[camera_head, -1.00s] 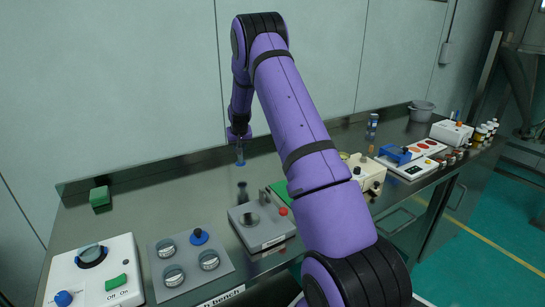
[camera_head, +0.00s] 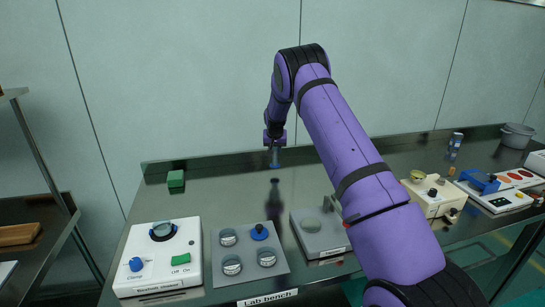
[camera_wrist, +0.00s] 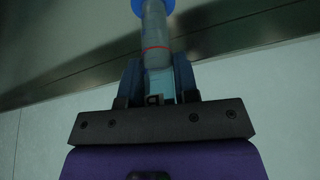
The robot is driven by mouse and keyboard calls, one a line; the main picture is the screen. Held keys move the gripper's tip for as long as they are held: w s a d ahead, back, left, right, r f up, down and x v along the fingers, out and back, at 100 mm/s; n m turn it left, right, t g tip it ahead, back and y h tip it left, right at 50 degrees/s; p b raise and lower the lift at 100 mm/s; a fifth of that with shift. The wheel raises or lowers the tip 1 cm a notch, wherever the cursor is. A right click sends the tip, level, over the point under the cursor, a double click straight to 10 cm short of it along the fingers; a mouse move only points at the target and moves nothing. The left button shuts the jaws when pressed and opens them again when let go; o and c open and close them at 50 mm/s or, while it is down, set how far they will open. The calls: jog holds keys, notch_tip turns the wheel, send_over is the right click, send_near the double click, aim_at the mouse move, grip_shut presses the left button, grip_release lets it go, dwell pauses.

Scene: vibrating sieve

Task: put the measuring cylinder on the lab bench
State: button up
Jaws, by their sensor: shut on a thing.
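My gripper (camera_head: 274,146) is over the back part of the lab bench (camera_head: 225,183), pointing down. It is shut on the measuring cylinder, which shows below the jaws (camera_head: 275,160) in the head view. In the wrist view the measuring cylinder (camera_wrist: 155,35) is a greyish clear tube with a red ring and a blue round end, held between the two fingers (camera_wrist: 158,85). The cylinder hangs above the bench top, with a dark reflection below it. The exact gap to the bench is hard to tell.
A grey device (camera_head: 320,238) stands at the middle front. A green block (camera_head: 176,180) lies at the back left. Bench around the gripper is clear.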

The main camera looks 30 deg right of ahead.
jog(key=shift+w+a+f, duration=0.15)
jog(key=shift+f, duration=0.45)
jog(key=shift+w+a+f, duration=0.1)
jog(key=shift+a+f, duration=0.05)
jog(key=shift+f, duration=0.45)
jog(key=shift+w+a+f, duration=0.15)
jog(key=shift+f, duration=0.45)
jog(key=o, duration=1)
jog(key=shift+f, duration=0.15)
